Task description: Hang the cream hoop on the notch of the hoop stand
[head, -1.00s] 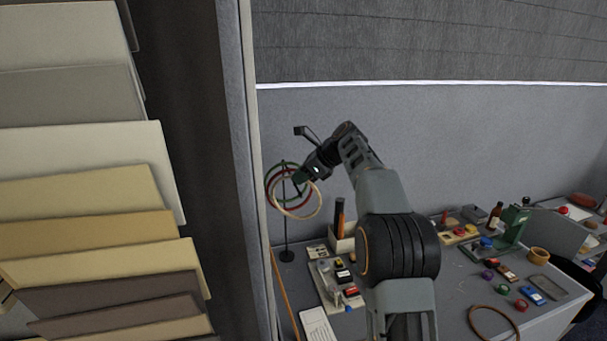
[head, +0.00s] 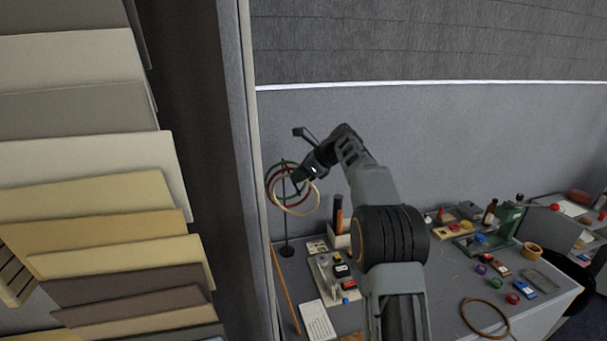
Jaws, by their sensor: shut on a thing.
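The cream hoop (head: 318,203) hangs from my gripper (head: 299,180), which is shut on its upper part. The hoop is in front of the hoop stand (head: 286,225), a thin dark post on a round base at the table's left end. A green hoop (head: 276,164) and a dark red hoop (head: 270,196) are at the stand's top, behind the cream hoop. My gripper is close to the stand's top. The notch is too small and too covered to make out, and I cannot tell whether the cream hoop touches the stand.
A tall panel edge (head: 247,150) stands just left of the stand. A pen holder (head: 339,240) and a tray of small items (head: 324,265) are right of it. A brown hoop (head: 466,318) lies on the table (head: 430,305) at the front right.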

